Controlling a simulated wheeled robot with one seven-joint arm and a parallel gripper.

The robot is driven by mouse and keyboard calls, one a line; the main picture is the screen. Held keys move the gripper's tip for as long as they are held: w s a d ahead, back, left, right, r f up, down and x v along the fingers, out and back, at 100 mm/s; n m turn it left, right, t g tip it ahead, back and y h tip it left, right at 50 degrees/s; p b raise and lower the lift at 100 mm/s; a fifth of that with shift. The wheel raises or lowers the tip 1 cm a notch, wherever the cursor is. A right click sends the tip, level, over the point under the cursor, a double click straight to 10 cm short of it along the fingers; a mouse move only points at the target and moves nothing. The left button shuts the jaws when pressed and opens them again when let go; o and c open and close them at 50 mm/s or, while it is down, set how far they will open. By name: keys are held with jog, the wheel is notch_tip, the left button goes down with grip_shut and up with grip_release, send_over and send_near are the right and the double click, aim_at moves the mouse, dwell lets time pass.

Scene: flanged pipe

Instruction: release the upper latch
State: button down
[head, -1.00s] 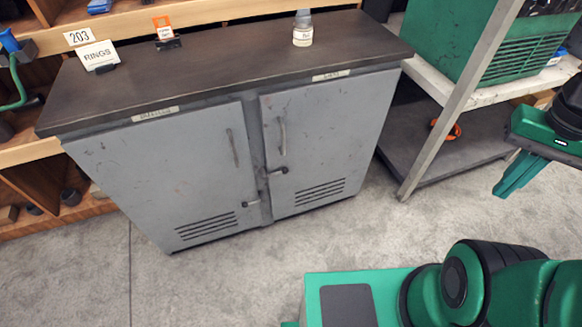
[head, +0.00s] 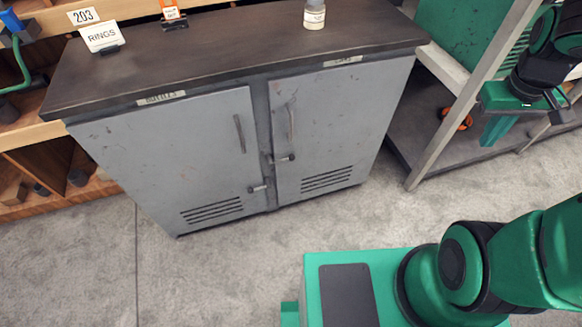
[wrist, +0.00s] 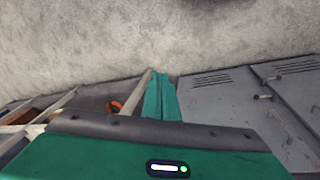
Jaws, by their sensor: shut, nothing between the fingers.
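A grey two-door cabinet (head: 160,165) with a dark top stands in the middle of the head view. Its upper latch (head: 282,158) is a small dark bar near the inner edge of the right door. A lower latch (head: 258,188) is on the left door's inner edge. Both doors are closed. My gripper (head: 494,130) hangs at the right of the head view, well apart from the cabinet. Its green fingers (wrist: 160,97) are together and empty in the wrist view, with the cabinet doors (wrist: 225,100) to their right. Contact with the latches is absent.
A metal shelf rack (head: 440,120) with a green machine stands right of the cabinet, close to my gripper. A bottle (head: 314,14) and a RINGS sign (head: 102,36) stand on the cabinet top.

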jog(key=w+a+f+n+t+h, duration=0.1)
jog(key=w+a+f+n+t, duration=0.1)
jog(key=w+f+n, duration=0.45)
jog(key=w+a+f+n+t, duration=0.1)
jog(key=w+f+n, duration=0.25)
jog(key=w, duration=0.55)
jog(key=w+a+f+n+t+h, duration=0.1)
jog(key=w+a+f+n+t, duration=0.1)
jog(key=w+f+n, duration=0.45)
jog(key=w+a+f+n+t+y, duration=0.1)
jog(key=w+a+f+n+t, duration=0.15)
jog(key=w+a+f, duration=0.4)
jog(key=a+f+n+t+y, duration=0.2)
jog(key=a+f+n+y, duration=0.3)
jog(key=a+f+n, duration=0.8)
jog(key=s+a+f+n+y, duration=0.2)
jog(key=s+a+f, duration=0.2)
jog(key=s+a, duration=0.2)
jog(key=s+a+f+n+y, duration=0.2)
jog(key=s+a+f+y, duration=0.1)
jog(key=s+a, duration=0.3)
jog(key=shift+s+a+f+n, duration=0.35)
jog(key=shift+a+f, duration=0.2)
jog(key=shift+a, duration=0.7)
jog(key=shift+w, duration=0.1)
